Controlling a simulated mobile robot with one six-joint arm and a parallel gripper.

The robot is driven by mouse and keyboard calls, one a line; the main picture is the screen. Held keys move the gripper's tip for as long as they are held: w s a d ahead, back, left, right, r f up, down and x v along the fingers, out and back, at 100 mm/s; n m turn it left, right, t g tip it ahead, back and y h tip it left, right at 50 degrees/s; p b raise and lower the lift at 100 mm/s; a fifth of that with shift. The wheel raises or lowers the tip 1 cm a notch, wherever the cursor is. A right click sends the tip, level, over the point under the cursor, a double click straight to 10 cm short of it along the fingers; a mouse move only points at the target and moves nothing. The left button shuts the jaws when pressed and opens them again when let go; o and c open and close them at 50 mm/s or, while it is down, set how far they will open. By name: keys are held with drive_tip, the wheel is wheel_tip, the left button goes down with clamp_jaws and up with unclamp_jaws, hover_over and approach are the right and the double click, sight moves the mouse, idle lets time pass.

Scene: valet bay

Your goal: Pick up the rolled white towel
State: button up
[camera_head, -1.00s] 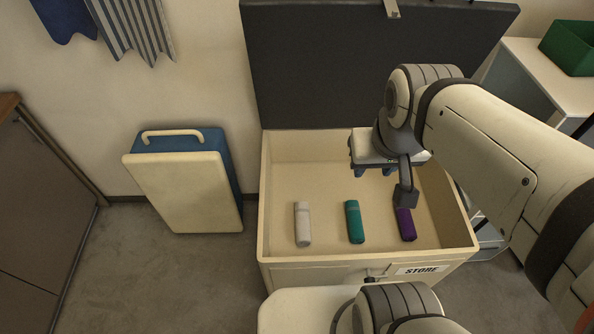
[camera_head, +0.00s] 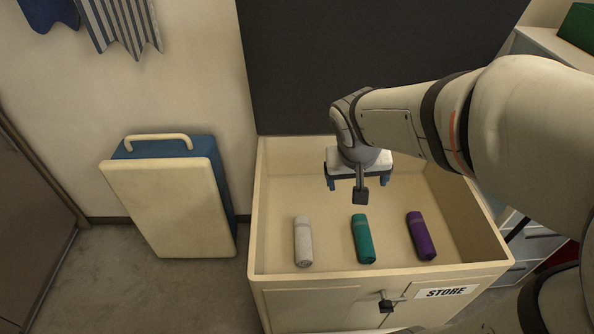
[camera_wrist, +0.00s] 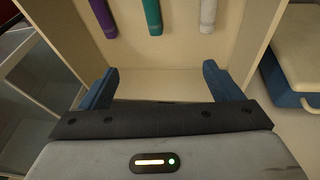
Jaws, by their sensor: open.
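The rolled white towel (camera_head: 303,241) lies in the open box, at the left of a row of three rolls. It also shows at the top right of the wrist view (camera_wrist: 208,14). A teal roll (camera_head: 363,239) lies in the middle and a purple roll (camera_head: 421,236) at the right. My gripper (camera_head: 358,184) is open and empty, above the back part of the box, behind the rolls and right of the white towel. Its blue fingers show apart in the wrist view (camera_wrist: 160,88), with nothing between them.
The cream box (camera_head: 258,215) has walls around the rolls and a raised dark lid (camera_head: 300,70) behind. A blue and cream case (camera_head: 165,205) stands on the floor to the left. The box floor between the rolls is clear.

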drive_tip(key=b, duration=1.1)
hover_over(300, 238)
drive_tip(key=s+d, duration=0.7)
drive_tip(key=s, duration=0.1)
wheel_tip(300, 238, down, 18)
drive_tip(key=shift+n+t+h, duration=0.3)
drive_tip(key=shift+n+t, duration=0.2)
drive_tip(key=shift+t, duration=0.1)
drive_tip(key=w+a+f+b, duration=0.2)
drive_tip(key=f+b, duration=0.2)
drive_tip(key=f, duration=0.3)
drive_tip(key=w+a+f+b, duration=0.2)
drive_tip(key=f+b, duration=0.3)
drive_tip(key=f, duration=0.3)
drive_tip(key=w+a+f+b, duration=0.2)
drive_tip(key=a+f+b, duration=0.1)
drive_tip(key=f+b, duration=0.2)
drive_tip(key=shift+w+a+f, duration=0.1)
drive_tip(key=shift+w+f, duration=0.05)
drive_tip(key=shift+f, duration=0.55)
drive_tip(key=shift+w+f, duration=0.15)
drive_tip(key=shift+f, duration=0.55)
drive_tip(key=b+x, duration=0.1)
drive_tip(key=x, duration=0.2)
drive_tip(key=b+x, duration=0.1)
drive_tip(key=x, duration=0.1)
drive_tip(key=shift+a+f+b, duration=0.2)
drive_tip(key=shift+f+b, duration=0.15)
drive_tip(key=shift+r, duration=0.1)
drive_tip(key=shift+c, duration=0.5)
